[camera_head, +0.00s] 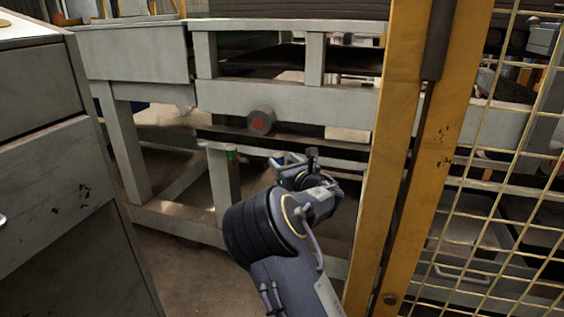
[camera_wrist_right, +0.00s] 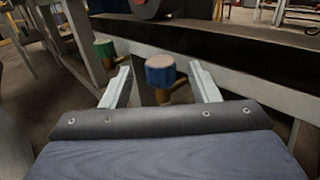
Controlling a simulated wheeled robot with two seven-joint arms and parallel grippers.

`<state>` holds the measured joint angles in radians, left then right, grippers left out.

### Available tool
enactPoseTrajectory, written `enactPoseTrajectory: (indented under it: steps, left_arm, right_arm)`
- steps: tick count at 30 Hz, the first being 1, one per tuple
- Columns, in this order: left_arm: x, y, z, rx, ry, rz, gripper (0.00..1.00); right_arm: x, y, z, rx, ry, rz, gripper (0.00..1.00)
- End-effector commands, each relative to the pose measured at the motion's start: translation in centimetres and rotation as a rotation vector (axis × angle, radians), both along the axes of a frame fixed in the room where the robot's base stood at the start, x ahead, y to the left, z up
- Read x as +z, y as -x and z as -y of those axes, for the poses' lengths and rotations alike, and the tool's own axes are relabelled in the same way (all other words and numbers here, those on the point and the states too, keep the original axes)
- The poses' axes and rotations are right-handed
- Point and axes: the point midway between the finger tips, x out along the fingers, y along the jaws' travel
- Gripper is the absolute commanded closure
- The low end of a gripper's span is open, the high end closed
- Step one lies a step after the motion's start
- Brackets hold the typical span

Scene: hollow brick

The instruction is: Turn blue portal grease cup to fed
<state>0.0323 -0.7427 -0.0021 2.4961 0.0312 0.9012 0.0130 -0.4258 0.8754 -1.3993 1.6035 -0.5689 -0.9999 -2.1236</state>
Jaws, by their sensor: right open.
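The blue grease cup (camera_wrist_right: 160,70) has a blue round cap with a brownish top on a brass-coloured stem, seen in the right wrist view. It stands between the two fingers of my right gripper (camera_wrist_right: 161,72), which is open, with a gap visible on both sides of the cap. In the head view my right gripper (camera_head: 296,162) is in front of the grey frame, and I cannot make out the blue cup clearly there. A green cup (camera_wrist_right: 104,48) stands to the left of the blue one; it also shows in the head view (camera_head: 232,155). My left gripper is not in view.
A round dark roller end with a red mark (camera_head: 261,122) sits on the grey frame (camera_head: 290,100) above the cups. A yellow post (camera_head: 398,130) and wire mesh (camera_head: 480,200) stand close right of my arm. A grey drawer cabinet (camera_head: 50,170) stands at left.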

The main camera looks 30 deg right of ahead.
Motion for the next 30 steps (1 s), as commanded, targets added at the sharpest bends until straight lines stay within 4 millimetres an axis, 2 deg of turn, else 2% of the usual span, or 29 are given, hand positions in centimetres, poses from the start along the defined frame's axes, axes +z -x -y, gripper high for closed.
enactPoseTrajectory:
  steps: [3, 7, 17, 27, 30]
  left_arm:
    - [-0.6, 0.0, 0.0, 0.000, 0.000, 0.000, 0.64]
    - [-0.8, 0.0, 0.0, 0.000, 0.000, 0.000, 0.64]
    - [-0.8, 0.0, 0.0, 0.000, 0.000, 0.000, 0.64]
    - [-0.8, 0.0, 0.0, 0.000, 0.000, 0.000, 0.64]
    - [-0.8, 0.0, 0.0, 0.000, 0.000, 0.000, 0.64]
  right_arm:
    - [-0.2, -1.8, 0.1, 0.000, 0.001, 0.000, 0.45]
    - [-0.1, -3.0, 0.2, 0.000, -0.002, 0.000, 0.45]
    - [0.0, -3.4, 0.3, -0.002, -0.005, 0.000, 0.45]
    - [0.0, -3.3, 0.3, -0.002, -0.005, 0.001, 0.89]
    - [0.0, -3.3, 0.2, -0.003, -0.005, 0.001, 0.89]
